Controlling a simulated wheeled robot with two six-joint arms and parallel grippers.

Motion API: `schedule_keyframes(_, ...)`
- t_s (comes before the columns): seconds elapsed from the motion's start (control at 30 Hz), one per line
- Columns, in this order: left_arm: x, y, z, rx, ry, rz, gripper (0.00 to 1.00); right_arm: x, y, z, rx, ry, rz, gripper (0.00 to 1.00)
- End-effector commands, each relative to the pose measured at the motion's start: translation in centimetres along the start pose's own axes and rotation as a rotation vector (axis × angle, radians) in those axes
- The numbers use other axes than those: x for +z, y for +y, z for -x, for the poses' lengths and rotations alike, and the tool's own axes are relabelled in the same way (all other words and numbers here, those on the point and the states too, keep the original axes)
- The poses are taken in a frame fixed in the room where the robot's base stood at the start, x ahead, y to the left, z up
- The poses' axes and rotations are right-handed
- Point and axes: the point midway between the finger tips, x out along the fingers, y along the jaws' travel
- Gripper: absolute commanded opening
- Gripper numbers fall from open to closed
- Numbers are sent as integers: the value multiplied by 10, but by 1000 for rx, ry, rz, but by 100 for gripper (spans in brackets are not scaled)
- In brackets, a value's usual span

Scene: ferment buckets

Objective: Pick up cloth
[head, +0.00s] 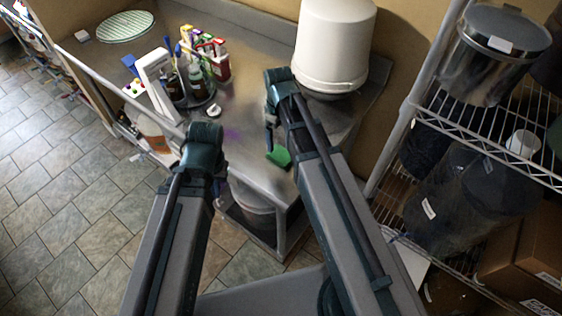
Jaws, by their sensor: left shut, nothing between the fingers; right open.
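A small green piece (279,157), which looks like the cloth, lies on the grey metal table (236,160) near its front edge. My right gripper (269,143) is open and points down just behind and left of the green piece. It looks empty, and I cannot tell whether it touches the green piece. My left gripper (183,147) is shut and empty at the table's front left, beyond the edge. My own wrist hides most of its fingers.
A large white bucket (333,45) stands at the table's back right. Bottles (195,78), a white dispenser (155,78) and a round striped plate (125,26) stand left. A wire shelf (480,135) with a steel bin (495,60) is right. A bucket (252,207) sits below the table.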

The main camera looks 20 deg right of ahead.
Motion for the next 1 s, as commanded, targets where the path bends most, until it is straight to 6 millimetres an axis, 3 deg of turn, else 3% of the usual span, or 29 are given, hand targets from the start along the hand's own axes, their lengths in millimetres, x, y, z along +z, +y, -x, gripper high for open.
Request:
schedule_keyframes(0.03, -1, 2, -14, 0, 0, 0, 0, 0, 0, -15, 0, 0, 0, 100)
schedule_keyframes(0.13, -2, 3, -26, 0, 0, 1, 0, 0, 0, -26, 0, 0, 0, 100)
schedule_keyframes(0.57, -2, 4, -37, 0, 0, 1, 0, 0, 0, -37, 0, 0, 0, 100)
schedule_keyframes(1.0, -5, 8, -83, 0, 0, 1, 0, 2, 3, -83, 0, 0, 0, 100)
